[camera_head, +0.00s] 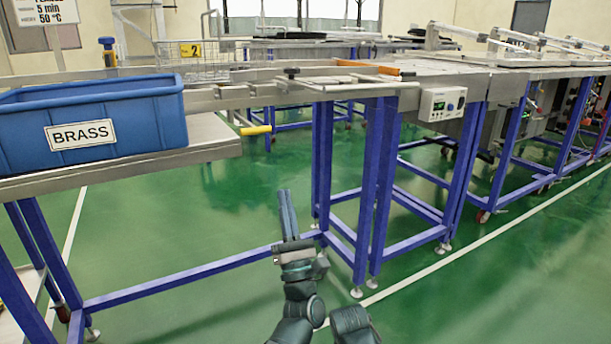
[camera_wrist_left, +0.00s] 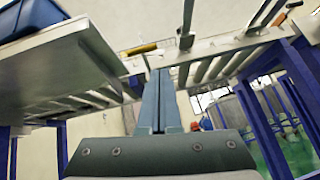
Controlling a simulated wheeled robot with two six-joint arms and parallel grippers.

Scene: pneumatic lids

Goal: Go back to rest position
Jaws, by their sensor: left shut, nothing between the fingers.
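My left gripper (camera_head: 287,212) stands upright in front of the tables in the head view, fingers pointing up and together, with nothing between them. It also shows in the left wrist view (camera_wrist_left: 159,85), its two long fingers side by side. It is apart from the tables, over the green floor in the picture. A second dark part of my own body shows low, beside the left arm. My right gripper is not in view.
A blue bin labelled BRASS (camera_head: 95,122) stands on a metal table (camera_head: 200,150) at the left. A blue-legged metal workbench (camera_head: 345,92) with a control box (camera_head: 442,104) stands right of the gripper. Green floor (camera_head: 480,290) is clear at the lower right.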

